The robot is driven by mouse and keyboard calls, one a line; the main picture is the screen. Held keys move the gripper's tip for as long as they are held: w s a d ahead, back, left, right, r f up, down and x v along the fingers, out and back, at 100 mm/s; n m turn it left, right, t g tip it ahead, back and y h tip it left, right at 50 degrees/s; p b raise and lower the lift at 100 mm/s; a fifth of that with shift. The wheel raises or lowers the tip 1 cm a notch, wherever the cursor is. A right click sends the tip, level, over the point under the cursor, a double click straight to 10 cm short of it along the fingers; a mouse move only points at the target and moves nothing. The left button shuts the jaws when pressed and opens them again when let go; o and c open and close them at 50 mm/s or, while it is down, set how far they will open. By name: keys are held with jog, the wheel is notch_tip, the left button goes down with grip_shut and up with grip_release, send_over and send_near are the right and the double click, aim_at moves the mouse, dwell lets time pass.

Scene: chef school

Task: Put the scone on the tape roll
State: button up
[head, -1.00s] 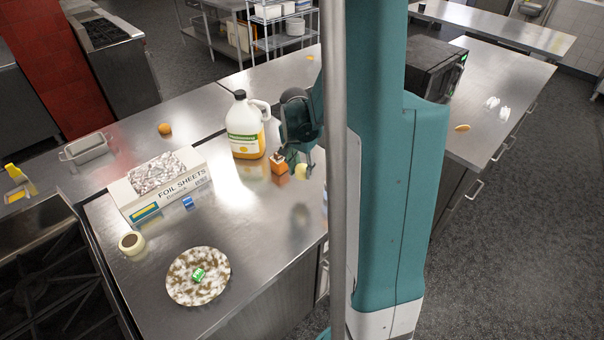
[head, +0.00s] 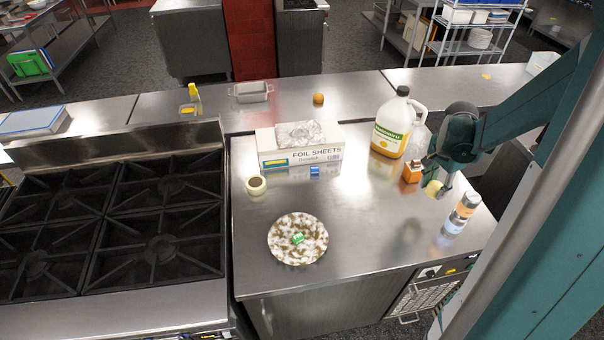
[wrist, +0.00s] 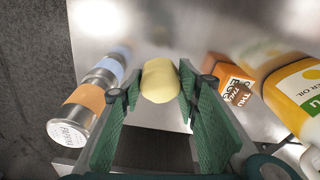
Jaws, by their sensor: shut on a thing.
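The scone is a pale yellow rounded piece (head: 433,188), seen at the right part of the steel counter. My gripper (head: 439,189) is shut on it. In the wrist view the scone (wrist: 160,80) sits between the green fingertips (wrist: 158,90). I cannot tell the exact gap between it and the counter. The tape roll (head: 256,185), cream with a dark centre, lies on the counter at the left, in front of the foil box, well left of my gripper. Nothing is seen on top of it.
A foil sheets box (head: 300,148) stands behind the tape roll, with a small blue item (head: 314,172). A speckled plate (head: 298,251) holds a green item. An orange carton (head: 412,172), oil jug (head: 391,125) and steel bottle (head: 460,214) stand near my gripper. The counter's middle is clear.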

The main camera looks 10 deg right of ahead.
jog(key=w+a+n, duration=0.2)
jog(key=w+a, duration=0.8)
jog(key=a, duration=0.2)
notch_tip(320, 180, up, 4)
jog(key=n, duration=0.6)
send_over(256, 181)
jog(key=shift+s+a+t+y, duration=0.2)
jog(key=shift+t+y, duration=0.1)
jog(key=shift+t, duration=0.1)
jog(key=shift+d+f, duration=0.1)
jog(key=shift+f, duration=3.1)
jog(key=shift+f, duration=1.85)
